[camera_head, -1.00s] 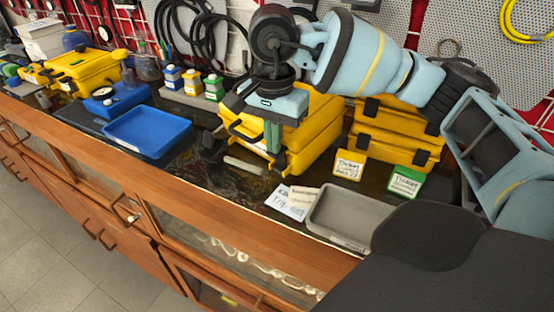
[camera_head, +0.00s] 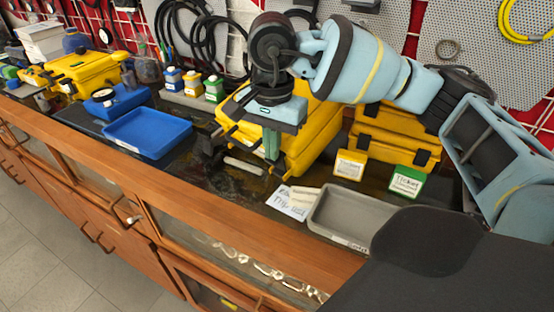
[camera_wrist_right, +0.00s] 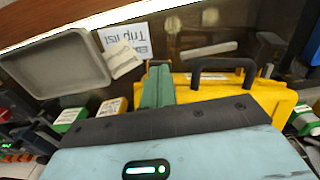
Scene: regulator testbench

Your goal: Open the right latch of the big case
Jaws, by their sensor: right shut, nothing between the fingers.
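The big yellow case (camera_head: 318,128) stands on the dark bench top, partly hidden behind my right gripper. My right gripper (camera_head: 272,152) points down at the case's front, its green fingers shut and empty, close to the right latch area. The fingers largely hide the right latch, and I cannot tell whether they touch it. The case's dark handle (camera_head: 212,152) sticks out from the front, left of the fingers. In the right wrist view the shut fingers (camera_wrist_right: 157,72) are at the edge of the yellow case (camera_wrist_right: 267,92), beside the black handle (camera_wrist_right: 223,66). My left gripper is out of view.
A grey tray (camera_head: 322,224), a paper trip list (camera_head: 290,203), and yellow and green ticket boxes (camera_head: 407,181) lie right of the case. Smaller yellow cases (camera_head: 395,135) stand behind. A blue tray (camera_head: 150,147) is to the left, with bare bench between.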

